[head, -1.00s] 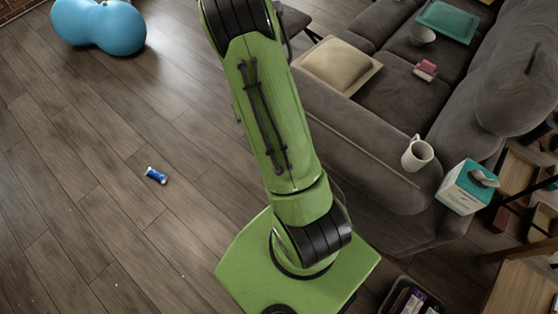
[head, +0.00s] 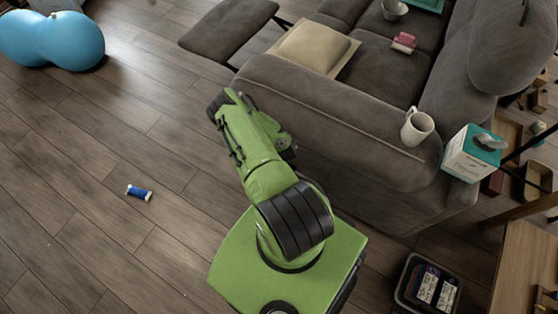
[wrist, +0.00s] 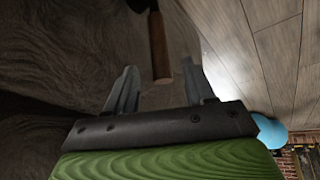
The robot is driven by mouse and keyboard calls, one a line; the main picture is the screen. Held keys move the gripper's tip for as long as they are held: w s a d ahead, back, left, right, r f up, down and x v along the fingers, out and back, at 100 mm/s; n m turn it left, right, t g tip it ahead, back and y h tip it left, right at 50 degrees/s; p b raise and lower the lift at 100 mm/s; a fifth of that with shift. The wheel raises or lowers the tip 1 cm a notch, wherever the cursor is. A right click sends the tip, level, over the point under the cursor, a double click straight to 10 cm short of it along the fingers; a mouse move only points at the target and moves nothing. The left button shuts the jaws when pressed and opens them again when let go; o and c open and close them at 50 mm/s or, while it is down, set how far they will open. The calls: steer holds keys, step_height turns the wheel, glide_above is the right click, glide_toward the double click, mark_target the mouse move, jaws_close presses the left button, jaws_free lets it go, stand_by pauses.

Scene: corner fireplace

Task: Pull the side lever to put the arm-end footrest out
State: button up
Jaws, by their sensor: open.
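The grey sofa (head: 330,120) stands at the right of the head view, its near arm facing my arm. The arm-end footrest (head: 228,30) is a dark grey padded panel, standing out level from the sofa front on a metal link. The side lever (wrist: 158,48) shows in the wrist view as a brown wooden handle on a dark mount. My gripper (wrist: 159,68) is open, and the lever's end lies between its fingertips in that picture; I cannot tell whether they touch. In the head view my arm and the sofa side hide gripper and lever.
A blue peanut ball (head: 52,40) and a small blue-and-white cylinder (head: 139,193) lie on the wooden floor at left. A black bin (head: 426,285) sits at lower right. Left floor is mostly clear.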

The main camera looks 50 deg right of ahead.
steer(key=b+x, duration=0.3)
steer(key=x, duration=0.4)
steer(key=shift+r, duration=0.1)
steer(key=shift+c, duration=0.5)
jaws_close()
